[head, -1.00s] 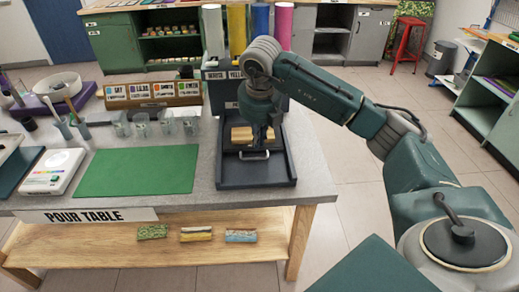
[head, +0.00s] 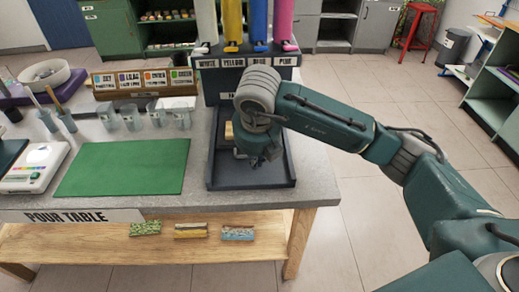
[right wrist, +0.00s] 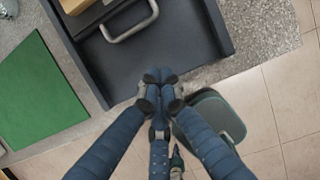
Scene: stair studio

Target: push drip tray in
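The dark drip tray (head: 250,180) sits at the foot of the colour dispenser (head: 205,75), on the right end of the pour table. My left gripper is not in view.
A green mat (head: 125,167) lies left of the tray, with a scale (head: 35,165) beyond it. Several clear cups (head: 155,113) stand behind the mat. Tall coloured tubes (head: 258,25) rise above the dispenser.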

